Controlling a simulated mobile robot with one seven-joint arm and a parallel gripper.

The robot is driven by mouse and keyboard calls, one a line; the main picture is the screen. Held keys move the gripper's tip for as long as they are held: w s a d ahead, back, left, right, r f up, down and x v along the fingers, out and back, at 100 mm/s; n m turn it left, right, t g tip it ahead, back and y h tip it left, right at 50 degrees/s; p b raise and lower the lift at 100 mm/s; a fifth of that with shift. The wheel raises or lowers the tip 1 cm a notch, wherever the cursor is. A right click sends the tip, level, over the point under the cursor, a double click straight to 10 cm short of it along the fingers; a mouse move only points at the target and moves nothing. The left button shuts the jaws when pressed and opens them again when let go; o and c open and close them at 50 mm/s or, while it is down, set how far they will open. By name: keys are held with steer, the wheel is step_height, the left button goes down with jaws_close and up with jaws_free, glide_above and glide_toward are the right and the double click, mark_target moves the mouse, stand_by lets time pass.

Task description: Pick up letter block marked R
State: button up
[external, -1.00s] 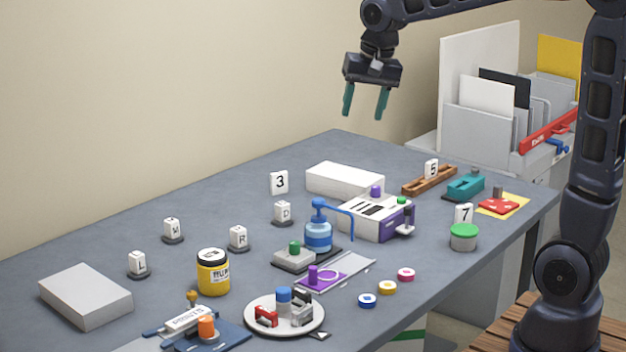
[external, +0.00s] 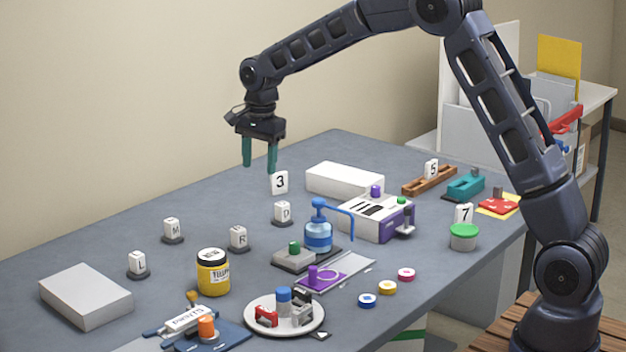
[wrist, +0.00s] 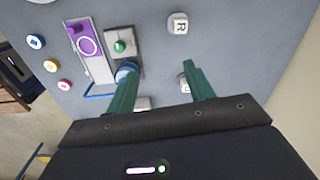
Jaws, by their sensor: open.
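The letter block marked R (external: 238,237) is a small white block on a dark round base, standing on the grey table. In the wrist view the R block (wrist: 178,24) is near the top, beyond the fingertips and right of centre. My gripper (external: 259,170) is open and empty, with two green fingers pointing down. It hangs above the table, behind and above the R block. In the wrist view my gripper (wrist: 158,70) has its fingers apart, and the right finger partly hides another block.
The D block (external: 282,212), M block (external: 172,229) and L block (external: 138,264) stand near the R block. A blue pump bottle (external: 318,236) and a yellow jar (external: 212,275) flank it at the right and front. A tall 3 card (external: 279,183) stands behind.

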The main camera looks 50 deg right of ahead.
steer(key=m, duration=0.2)
glide_above(238, 228)
steer(key=s, duration=0.1)
step_height(238, 228, down, 8)
steer(key=shift+g, duration=0.3)
steer(key=f, duration=0.6)
steer(key=shift+w+d, duration=0.2)
steer(key=shift+d, duration=0.05)
steer(key=shift+w+a+f, duration=0.1)
steer(key=shift+a+f, duration=0.1)
steer(key=shift+f, duration=1.1)
steer(key=shift+w+a+f, duration=0.1)
steer(key=shift+a+f, duration=0.05)
steer(key=shift+f, duration=1.15)
steer(key=shift+c, duration=0.4)
jaws_close()
